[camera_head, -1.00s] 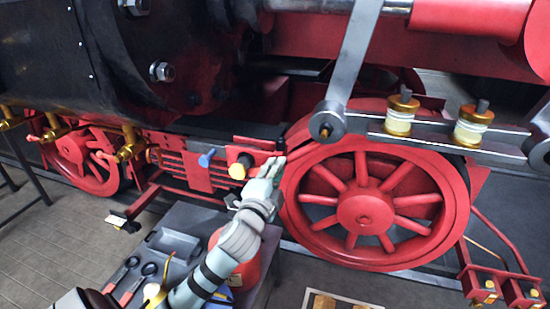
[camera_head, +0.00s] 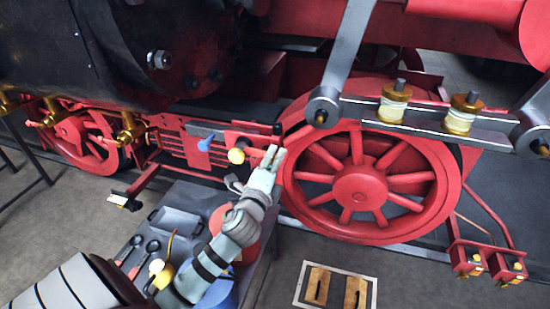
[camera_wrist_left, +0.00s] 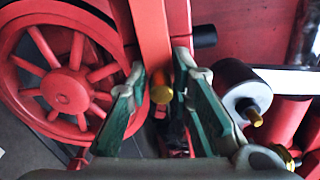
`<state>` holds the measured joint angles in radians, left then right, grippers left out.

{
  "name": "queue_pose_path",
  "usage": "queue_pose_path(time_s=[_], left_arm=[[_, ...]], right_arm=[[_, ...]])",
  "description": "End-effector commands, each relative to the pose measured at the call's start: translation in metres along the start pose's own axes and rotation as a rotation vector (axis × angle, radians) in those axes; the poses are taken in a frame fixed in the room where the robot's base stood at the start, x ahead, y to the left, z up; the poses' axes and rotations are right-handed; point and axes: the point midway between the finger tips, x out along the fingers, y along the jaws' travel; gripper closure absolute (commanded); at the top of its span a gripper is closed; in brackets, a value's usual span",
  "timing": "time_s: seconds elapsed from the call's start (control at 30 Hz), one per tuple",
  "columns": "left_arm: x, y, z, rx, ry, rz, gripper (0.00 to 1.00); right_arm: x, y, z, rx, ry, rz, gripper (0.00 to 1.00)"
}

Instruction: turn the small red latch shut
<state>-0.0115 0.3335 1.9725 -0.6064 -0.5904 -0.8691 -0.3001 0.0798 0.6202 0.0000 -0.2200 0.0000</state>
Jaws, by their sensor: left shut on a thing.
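The small red latch (camera_wrist_left: 153,45) shows in the left wrist view as a bright red bar running down between my finger pads, with a round gold end (camera_wrist_left: 162,94) below it. My left gripper (camera_head: 275,155) is at the engine's side, just left of the large red wheel. In the left wrist view its green-grey fingers (camera_wrist_left: 160,72) stand on either side of the bar and are shut on it. In the head view the fingers hide most of the latch. My right gripper is not in view.
The large red spoked wheel (camera_head: 361,188) is close on the right. A grey tool table (camera_head: 178,222) with tools lies below. A framed board (camera_head: 338,290) is on the floor.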

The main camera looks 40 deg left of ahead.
Motion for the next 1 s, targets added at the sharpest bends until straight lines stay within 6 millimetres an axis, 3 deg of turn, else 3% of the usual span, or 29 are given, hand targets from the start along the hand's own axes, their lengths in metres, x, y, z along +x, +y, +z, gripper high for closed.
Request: queue_pose_path(time_s=[0.17, 0.2, 0.3, 0.63, 0.77, 1.0], left_arm=[[0.001, -0.003, 0.000, 0.003, 0.000, -0.008, 1.00], [0.001, -0.004, 0.000, 0.003, 0.000, -0.009, 0.78], [0.001, -0.003, 0.000, 0.002, 0.000, -0.007, 0.65], [-0.004, -0.001, 0.000, 0.000, 0.000, -0.003, 0.65], [-0.026, 0.000, 0.000, 0.001, 0.001, -0.002, 0.65], [-0.092, 0.000, 0.000, 0.000, 0.000, 0.000, 0.65]], right_arm=[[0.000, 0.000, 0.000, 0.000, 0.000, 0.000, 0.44], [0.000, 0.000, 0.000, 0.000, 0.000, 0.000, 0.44], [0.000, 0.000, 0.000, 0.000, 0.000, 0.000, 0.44], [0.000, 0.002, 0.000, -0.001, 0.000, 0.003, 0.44], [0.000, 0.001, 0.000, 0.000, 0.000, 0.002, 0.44], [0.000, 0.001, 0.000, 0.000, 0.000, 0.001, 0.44]])
